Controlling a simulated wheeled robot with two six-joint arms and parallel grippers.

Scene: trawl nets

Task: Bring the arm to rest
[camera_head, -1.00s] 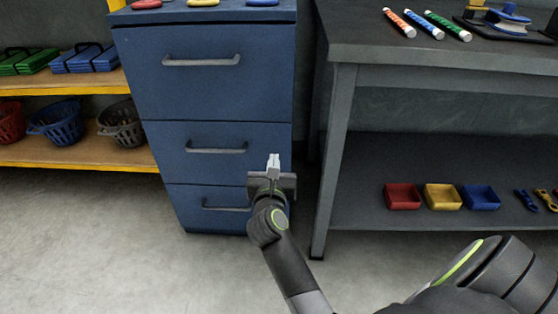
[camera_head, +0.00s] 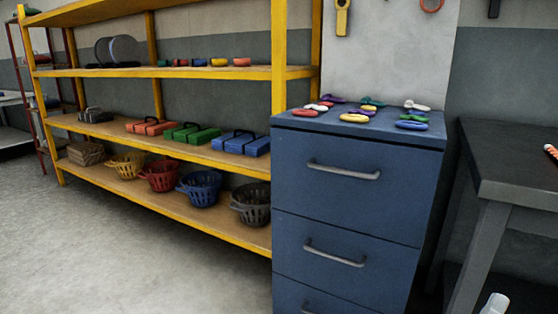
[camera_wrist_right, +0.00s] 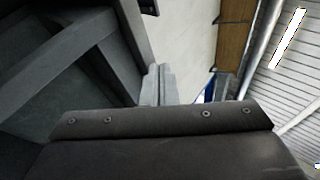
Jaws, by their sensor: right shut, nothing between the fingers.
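My right gripper (camera_head: 495,304) shows only as a pale fingertip at the bottom right edge of the head view, in front of the dark workbench (camera_head: 510,165). The rest of the right arm is out of that view. In the right wrist view the gripper's fingers (camera_wrist_right: 158,84) are together with nothing between them, and they touch nothing that I can see. My left gripper is not in view.
A blue drawer cabinet (camera_head: 345,215) with shut drawers carries several colored rings on top. A yellow shelf rack (camera_head: 215,216) with baskets and toolboxes stands left of it. The floor (camera_head: 110,250) at the lower left is clear.

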